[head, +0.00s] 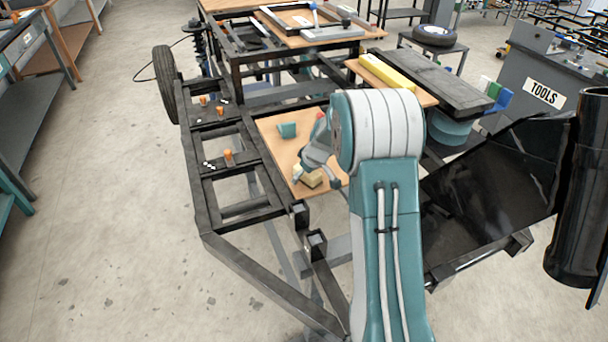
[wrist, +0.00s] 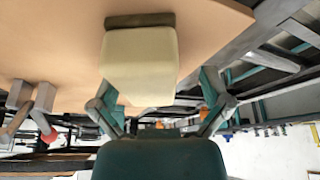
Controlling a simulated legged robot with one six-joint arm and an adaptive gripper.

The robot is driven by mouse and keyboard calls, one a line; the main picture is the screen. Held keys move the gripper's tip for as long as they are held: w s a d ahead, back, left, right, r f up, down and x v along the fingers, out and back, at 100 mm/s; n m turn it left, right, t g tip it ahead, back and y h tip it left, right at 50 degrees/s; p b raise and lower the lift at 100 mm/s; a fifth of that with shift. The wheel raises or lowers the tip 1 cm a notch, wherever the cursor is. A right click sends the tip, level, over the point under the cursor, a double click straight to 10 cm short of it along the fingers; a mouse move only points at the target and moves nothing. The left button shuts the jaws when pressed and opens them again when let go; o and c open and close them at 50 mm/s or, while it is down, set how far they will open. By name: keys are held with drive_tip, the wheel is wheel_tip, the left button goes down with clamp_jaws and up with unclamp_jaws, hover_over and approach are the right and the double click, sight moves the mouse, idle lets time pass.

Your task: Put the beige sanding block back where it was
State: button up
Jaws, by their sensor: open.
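The beige sanding block (head: 312,179) sits on the light wooden board (head: 275,130) inside the black frame, near the board's front edge. In the wrist view the block (wrist: 140,62) is large and close, cream with a brown strip on the side against the board. My gripper (head: 318,177) is low over the board at the block, partly hidden by my arm in the head view. In the wrist view my gripper (wrist: 160,98) has its fingers spread to either side of the block's near end. I cannot tell whether either finger touches it.
A yellow bar (head: 387,71) lies on a raised wooden board to the right. Black frame rails (head: 245,210) surround the work area, with small orange parts (head: 228,155) on the left rail.

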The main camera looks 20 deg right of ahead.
drive_tip(key=shift+d+r, duration=0.15)
drive_tip(key=shift+d, duration=0.25)
drive_tip(key=v, duration=1)
drive_tip(key=shift+s+a+r, duration=0.1)
drive_tip(key=shift+a+r, duration=0.1)
drive_tip(key=shift+r, duration=0.1)
drive_tip(key=s+a+r+m, duration=0.2)
drive_tip(key=s+a+r, duration=0.8)
drive_tip(key=s, duration=0.4)
drive_tip(key=s+a+m+h, duration=0.1)
drive_tip(key=s+a, duration=0.1)
drive_tip(key=s, duration=0.6)
drive_tip(key=s+a+r+m+t, duration=0.1)
drive_tip(key=s, duration=0.8)
drive_tip(key=shift+a+r+h, duration=0.2)
drive_tip(key=shift+a+h, duration=0.15)
drive_tip(key=shift+h, duration=0.05)
